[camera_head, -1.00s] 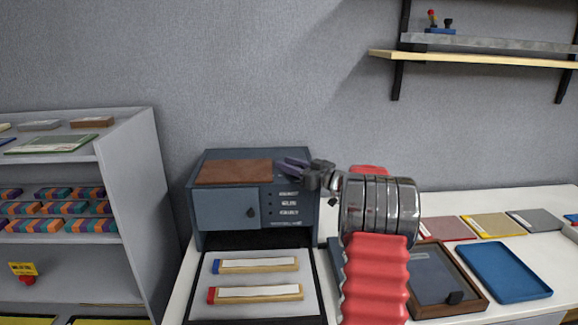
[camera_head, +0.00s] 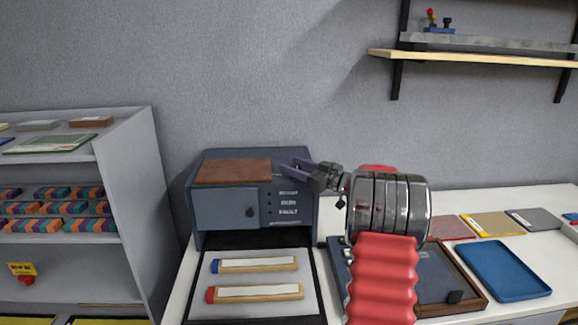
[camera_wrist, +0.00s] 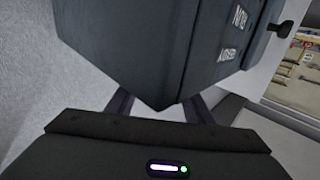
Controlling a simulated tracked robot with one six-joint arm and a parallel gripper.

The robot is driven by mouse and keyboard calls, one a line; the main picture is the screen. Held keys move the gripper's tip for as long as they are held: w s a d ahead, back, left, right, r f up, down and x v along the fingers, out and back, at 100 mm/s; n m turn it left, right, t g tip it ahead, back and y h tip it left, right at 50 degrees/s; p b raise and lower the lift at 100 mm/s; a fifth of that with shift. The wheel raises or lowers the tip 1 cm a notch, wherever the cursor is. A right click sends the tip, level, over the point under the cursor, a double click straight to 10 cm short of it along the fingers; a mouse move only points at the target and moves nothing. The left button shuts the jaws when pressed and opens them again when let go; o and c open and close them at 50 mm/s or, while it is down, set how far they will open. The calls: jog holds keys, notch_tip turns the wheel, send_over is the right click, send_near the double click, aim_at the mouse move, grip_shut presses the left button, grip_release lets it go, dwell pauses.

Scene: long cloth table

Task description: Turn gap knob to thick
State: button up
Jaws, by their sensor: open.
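A dark blue-grey machine (camera_head: 215,209) stands at the back of the table, with a brown top panel and white lettering on its front right. A black knob (camera_head: 250,211) sits low on its front panel. In the wrist view a black knob (camera_wrist: 285,27) sticks out from the machine (camera_wrist: 150,45); I cannot tell which knob is the gap knob. My gripper (camera_head: 292,168) is open and empty at the machine's upper right. In the wrist view its fingers (camera_wrist: 160,106) are apart, near a lower corner of the machine's body. Whether they touch it is unclear.
A tray (camera_head: 232,278) with two wood-edged blocks lies before the machine. To the right are a wood-framed tray (camera_head: 478,299), a blue tray (camera_head: 503,271) and coloured sheets. A grey shelf unit (camera_head: 135,190) stands left; a wall shelf (camera_head: 480,59) hangs upper right.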

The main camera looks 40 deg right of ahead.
jog(key=s+d, duration=0.2)
jog(key=s, duration=0.8)
jog(key=shift+s, duration=0.3)
jog(key=shift+d, duration=0.1)
